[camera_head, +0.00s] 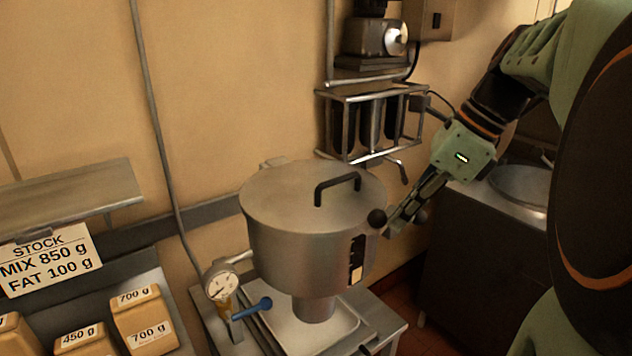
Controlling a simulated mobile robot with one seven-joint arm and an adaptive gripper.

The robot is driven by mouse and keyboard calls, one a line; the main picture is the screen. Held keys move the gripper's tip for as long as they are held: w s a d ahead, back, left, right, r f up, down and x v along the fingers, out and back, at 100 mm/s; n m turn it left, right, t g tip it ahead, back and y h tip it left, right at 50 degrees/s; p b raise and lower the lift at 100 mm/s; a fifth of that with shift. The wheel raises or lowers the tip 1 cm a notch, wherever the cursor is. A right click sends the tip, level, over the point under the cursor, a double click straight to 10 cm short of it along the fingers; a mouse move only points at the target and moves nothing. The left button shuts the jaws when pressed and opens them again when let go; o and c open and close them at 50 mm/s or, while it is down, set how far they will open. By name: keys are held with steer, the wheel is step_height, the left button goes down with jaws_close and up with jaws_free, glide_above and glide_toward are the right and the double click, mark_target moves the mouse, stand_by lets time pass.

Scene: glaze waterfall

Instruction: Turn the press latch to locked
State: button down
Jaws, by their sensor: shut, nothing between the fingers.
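A large metal drum (290,230) with a flat lid stands in the middle of the head camera view. A black arched handle (337,185) is on the lid.
A wall rack (370,92) hangs above and behind the drum. A dial gauge (221,280) and a blue-handled lever (252,308) are at the drum's lower left. Labelled blocks (142,318) sit at lower left. A dark cabinet (470,255) stands right.

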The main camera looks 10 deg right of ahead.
steer(key=shift+w+a+p, duration=0.3)
steer(key=shift+a+p, duration=0.2)
steer(key=shift+a, duration=0.05)
steer(key=shift+w+a+p, duration=0.25)
steer(key=shift+a+p, duration=0.2)
steer(key=shift+a, duration=0.1)
steer(key=shift+f, duration=0.1)
